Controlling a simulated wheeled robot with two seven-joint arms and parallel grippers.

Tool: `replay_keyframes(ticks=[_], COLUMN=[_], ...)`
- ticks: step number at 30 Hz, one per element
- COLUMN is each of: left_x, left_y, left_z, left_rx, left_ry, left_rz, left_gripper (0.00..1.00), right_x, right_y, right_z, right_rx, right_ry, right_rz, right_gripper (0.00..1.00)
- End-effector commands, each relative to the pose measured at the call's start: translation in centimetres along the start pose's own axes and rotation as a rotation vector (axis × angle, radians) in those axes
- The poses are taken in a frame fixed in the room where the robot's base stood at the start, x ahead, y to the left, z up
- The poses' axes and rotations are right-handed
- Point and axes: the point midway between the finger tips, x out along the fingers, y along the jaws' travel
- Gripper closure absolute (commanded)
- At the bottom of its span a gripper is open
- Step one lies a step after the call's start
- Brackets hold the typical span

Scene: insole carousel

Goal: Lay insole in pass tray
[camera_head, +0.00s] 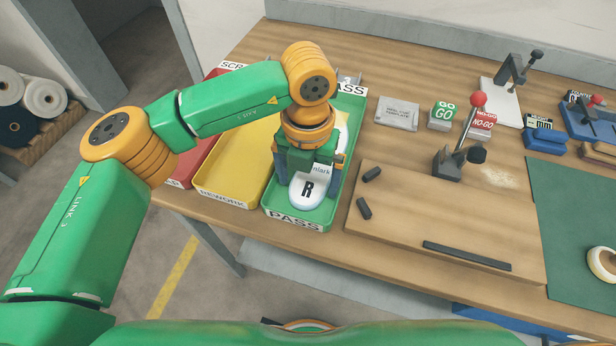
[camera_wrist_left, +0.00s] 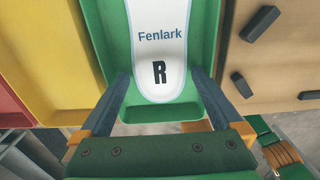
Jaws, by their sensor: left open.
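A white insole marked "R" (camera_head: 306,194) lies in the green tray labelled PASS (camera_head: 320,217). In the left wrist view the insole (camera_wrist_left: 158,62) shows the word "Fenlark" and lies along the green tray (camera_wrist_left: 205,30), its rounded end toward the tray's near wall. My left gripper (camera_head: 308,180) is over the tray, above the insole. In the left wrist view its two fingers (camera_wrist_left: 165,98) stand wide apart on either side of the insole's rounded end, with gaps to it. My arm hides the far part of the insole in the head view. My right gripper is not in view.
A yellow REWORK tray (camera_head: 228,183) and a red SCRAP tray (camera_head: 190,165) stand left of the green tray. A wooden board (camera_head: 440,225) with dark blocks and a clamp (camera_head: 462,150) lies to the right. GO and NO-GO blocks (camera_head: 443,117) stand behind it.

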Motion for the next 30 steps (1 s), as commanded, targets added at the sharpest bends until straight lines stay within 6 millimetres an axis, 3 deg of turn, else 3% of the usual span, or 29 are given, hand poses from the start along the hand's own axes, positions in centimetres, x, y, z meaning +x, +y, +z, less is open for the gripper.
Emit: replay_keyframes(ticks=[13, 18, 30], left_x=[-10.4, -11.5, -11.5], left_y=[0.0, 0.0, 0.0], left_z=[0.1, 0.0, 0.0], left_rx=[-0.001, 0.002, 0.001], left_ry=[-0.003, 0.000, 0.000], left_rz=[0.001, 0.000, 0.000], left_gripper=[0.00, 0.00, 0.00], right_x=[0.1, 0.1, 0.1], right_y=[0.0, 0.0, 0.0], right_z=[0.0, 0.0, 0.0], right_rx=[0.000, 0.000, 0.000], right_ry=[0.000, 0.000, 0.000], right_rz=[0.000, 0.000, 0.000], right_gripper=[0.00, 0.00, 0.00])
